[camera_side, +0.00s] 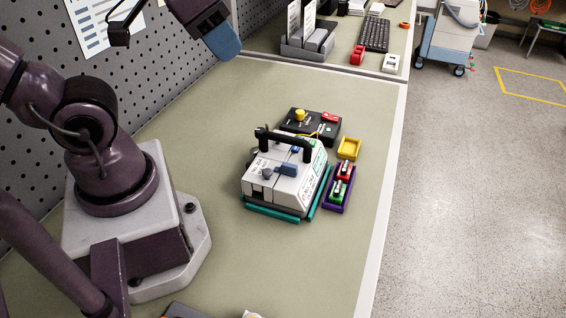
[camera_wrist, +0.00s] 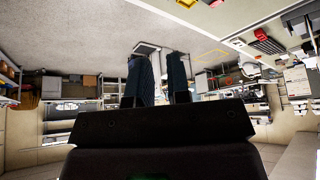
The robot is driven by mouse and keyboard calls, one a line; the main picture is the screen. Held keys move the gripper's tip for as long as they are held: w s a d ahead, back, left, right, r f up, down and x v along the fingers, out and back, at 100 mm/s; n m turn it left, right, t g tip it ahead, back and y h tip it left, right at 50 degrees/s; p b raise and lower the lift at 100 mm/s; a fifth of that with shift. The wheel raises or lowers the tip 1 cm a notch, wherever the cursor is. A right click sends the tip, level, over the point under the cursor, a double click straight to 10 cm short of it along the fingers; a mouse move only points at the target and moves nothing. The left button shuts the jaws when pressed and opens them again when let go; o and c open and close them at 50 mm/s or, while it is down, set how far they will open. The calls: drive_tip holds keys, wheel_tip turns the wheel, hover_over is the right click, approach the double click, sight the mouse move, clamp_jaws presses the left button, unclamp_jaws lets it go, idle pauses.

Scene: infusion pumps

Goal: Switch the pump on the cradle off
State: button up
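The white pump (camera_side: 272,186) with a black carry handle (camera_side: 285,139) stands on a teal cradle (camera_side: 270,213) in the middle of the bench. A blue-grey knob or lever (camera_side: 288,169) shows on the pump, and small dark parts sit on its near face. I cannot tell which part is the power switch or how it is set. My gripper (camera_side: 222,42), with blue fingers, is high up behind the pump and to its left, touching nothing. In the wrist view the two fingers (camera_wrist: 161,80) stand apart with an empty gap. The pump is not recognisable there.
A black box (camera_side: 310,125) with a yellow knob stands right behind the pump. A yellow tray (camera_side: 349,148) and a purple holder (camera_side: 339,190) with red and green parts sit to its right. A perforated wall (camera_side: 120,100) bounds the left. The bench right of the purple holder is clear.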

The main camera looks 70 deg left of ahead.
clamp_jaws()
idle(0.7)
idle(1.1)
drive_tip(key=m+g, duration=0.5)
drive_tip(key=g, duration=0.1)
hover_over(285, 158)
drive_tip(key=w, duration=0.2)
wheel_tip(285, 158, down, 12)
drive_tip(key=w+m, duration=0.3)
drive_tip(key=m, duration=0.1)
drive_tip(key=shift+w+d+f, duration=0.1)
drive_tip(key=shift+d+f, duration=0.1)
drive_tip(key=shift+f, duration=0.1)
wheel_tip(285, 158, down, 14)
drive_tip(key=shift+f, duration=0.1)
